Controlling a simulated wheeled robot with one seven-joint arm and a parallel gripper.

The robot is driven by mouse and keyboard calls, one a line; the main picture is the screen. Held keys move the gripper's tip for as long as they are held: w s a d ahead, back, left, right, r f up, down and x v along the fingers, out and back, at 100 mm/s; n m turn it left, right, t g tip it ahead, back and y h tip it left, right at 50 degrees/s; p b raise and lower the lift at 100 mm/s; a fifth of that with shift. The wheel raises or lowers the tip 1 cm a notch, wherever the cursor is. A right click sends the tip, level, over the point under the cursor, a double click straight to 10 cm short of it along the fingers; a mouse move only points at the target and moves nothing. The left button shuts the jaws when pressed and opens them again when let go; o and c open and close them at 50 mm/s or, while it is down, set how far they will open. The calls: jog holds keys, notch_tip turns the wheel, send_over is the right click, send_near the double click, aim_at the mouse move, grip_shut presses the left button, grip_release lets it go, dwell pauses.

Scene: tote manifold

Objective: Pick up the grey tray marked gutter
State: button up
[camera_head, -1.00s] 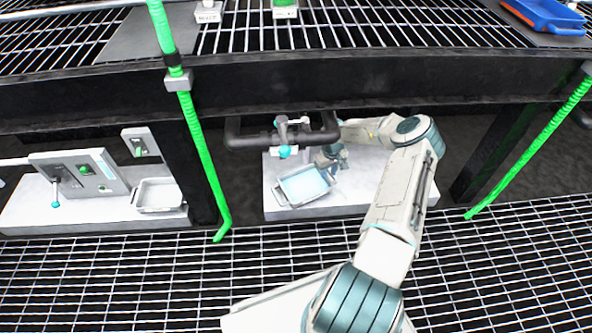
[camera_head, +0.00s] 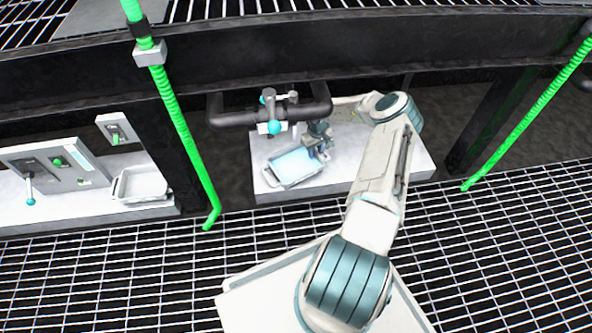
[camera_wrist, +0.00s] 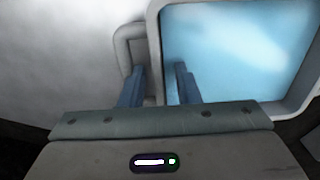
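A grey tray (camera_head: 304,180) holding light blue liquid sits on the white slab below the black pipe. Its grey rim also shows in the wrist view (camera_wrist: 155,60), with a loop handle (camera_wrist: 124,50) on its left side. No marking is readable on it. My gripper (camera_head: 320,148) is at the tray's right end in the head view. In the wrist view my gripper (camera_wrist: 159,72) has its fingers apart. The left finger is over the handle loop and the right finger is over the blue inside, with the rim between. I cannot tell whether they touch it.
The black pipe (camera_head: 237,119) and its blue-tipped valve (camera_head: 274,127) are just above and behind the tray. A second, empty grey tray (camera_head: 143,184) lies at the left beside a control panel (camera_head: 55,165). A green post (camera_head: 180,125) stands between. A dark beam crosses above.

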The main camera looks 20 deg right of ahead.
jog(key=shift+f, duration=0.65)
jog(key=shift+c, duration=0.3)
grip_shut()
jog(key=shift+r, duration=0.1)
dwell(0.5)
